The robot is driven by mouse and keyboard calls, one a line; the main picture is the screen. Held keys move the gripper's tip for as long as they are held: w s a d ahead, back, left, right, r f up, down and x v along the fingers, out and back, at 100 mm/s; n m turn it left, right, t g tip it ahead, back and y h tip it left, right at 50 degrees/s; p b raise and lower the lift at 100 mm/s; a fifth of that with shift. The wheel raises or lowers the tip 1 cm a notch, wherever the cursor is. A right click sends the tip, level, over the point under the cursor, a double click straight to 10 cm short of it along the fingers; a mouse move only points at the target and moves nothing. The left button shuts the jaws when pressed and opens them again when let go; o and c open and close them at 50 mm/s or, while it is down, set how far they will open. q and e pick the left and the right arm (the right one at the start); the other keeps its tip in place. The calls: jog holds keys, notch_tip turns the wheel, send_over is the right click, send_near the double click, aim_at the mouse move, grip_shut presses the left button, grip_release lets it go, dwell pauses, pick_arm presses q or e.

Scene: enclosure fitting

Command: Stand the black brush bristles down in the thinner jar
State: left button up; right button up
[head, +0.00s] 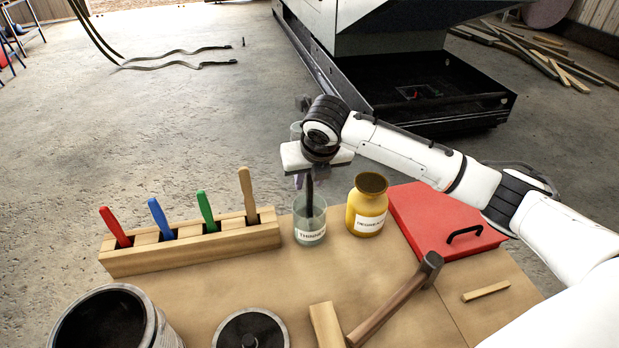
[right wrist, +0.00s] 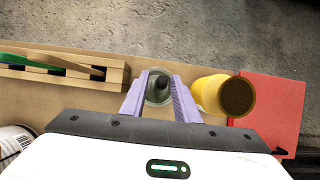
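The thinner jar (head: 310,232) is clear glass with a white label and stands upright on the table. The black brush (head: 309,193) is upright, its handle rising out of the jar and its lower end inside the glass; the bristles are not clear to see. My right gripper (head: 305,180) is above the jar, pointing down. My left gripper is not in view.
A wooden rack (head: 190,252) with red, blue, green and wooden handles stands left of the jar. A yellow degreaser jar (head: 367,212) is close on the right, then a red case (head: 440,222). A hammer (head: 400,300), a dark can (head: 105,320) and a round lid (head: 250,330) lie nearer.

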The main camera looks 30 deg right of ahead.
jog(key=v, duration=1)
jog(key=shift+r, duration=0.2)
jog(key=shift+f, duration=0.1)
dwell(0.7)
